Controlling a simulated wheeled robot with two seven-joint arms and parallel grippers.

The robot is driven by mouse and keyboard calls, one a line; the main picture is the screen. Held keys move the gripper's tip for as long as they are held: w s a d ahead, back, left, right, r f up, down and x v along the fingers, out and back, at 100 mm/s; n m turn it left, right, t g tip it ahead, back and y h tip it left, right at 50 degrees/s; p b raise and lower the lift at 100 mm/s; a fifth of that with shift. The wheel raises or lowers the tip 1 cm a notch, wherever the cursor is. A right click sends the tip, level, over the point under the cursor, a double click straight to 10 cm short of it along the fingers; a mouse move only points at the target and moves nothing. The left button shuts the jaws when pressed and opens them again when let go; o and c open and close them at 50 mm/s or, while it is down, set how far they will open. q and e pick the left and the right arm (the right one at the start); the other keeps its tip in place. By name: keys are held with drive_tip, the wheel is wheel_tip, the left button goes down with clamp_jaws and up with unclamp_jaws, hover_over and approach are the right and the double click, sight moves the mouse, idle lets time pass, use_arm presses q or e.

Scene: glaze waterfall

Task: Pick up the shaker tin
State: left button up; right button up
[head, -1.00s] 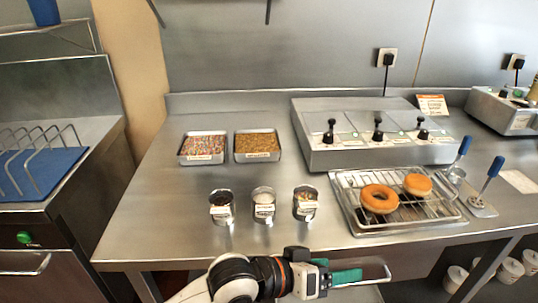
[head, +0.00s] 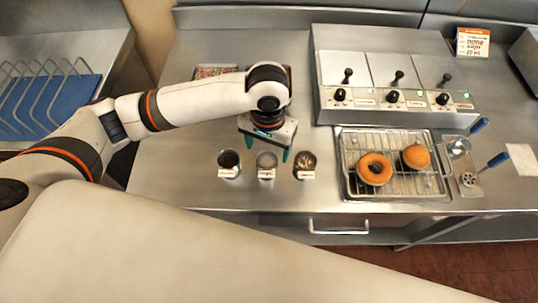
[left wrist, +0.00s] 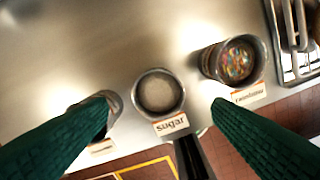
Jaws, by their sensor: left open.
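Three small metal tins stand in a row near the counter's front edge. The middle tin (head: 266,163) holds white contents; its label reads "sugar" in the left wrist view (left wrist: 159,93). The left tin (head: 229,163) holds dark contents and is mostly hidden behind a finger in the left wrist view. The right tin (head: 305,165) holds coloured bits and shows in the left wrist view (left wrist: 238,62). My left gripper (head: 266,152) is open, with green fingers pointing down, above and just behind the middle tin. In the left wrist view its fingertips lie either side of that tin.
A wire rack tray (head: 350,190) with two doughnuts (head: 374,168) (head: 416,157) is to the right. A steel unit with black knobs (head: 400,118) stands behind it. My arm partly covers the sprinkle trays (head: 215,72). Blue-handled tools (head: 492,163) lie at right.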

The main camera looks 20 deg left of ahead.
use_arm(q)
wheel_tip(320, 180, down, 2)
drive_tip(key=p, duration=0.2)
hover_over(267, 164)
drive_tip(key=s, duration=0.2)
drive_tip(key=f, duration=0.5)
drive_tip(key=shift+d+f, duration=0.1)
drive_tip(key=shift+d, duration=0.1)
drive_tip(key=shift+f, duration=0.5)
drive_tip(key=shift+w+f, duration=0.1)
drive_tip(key=c, duration=1.1)
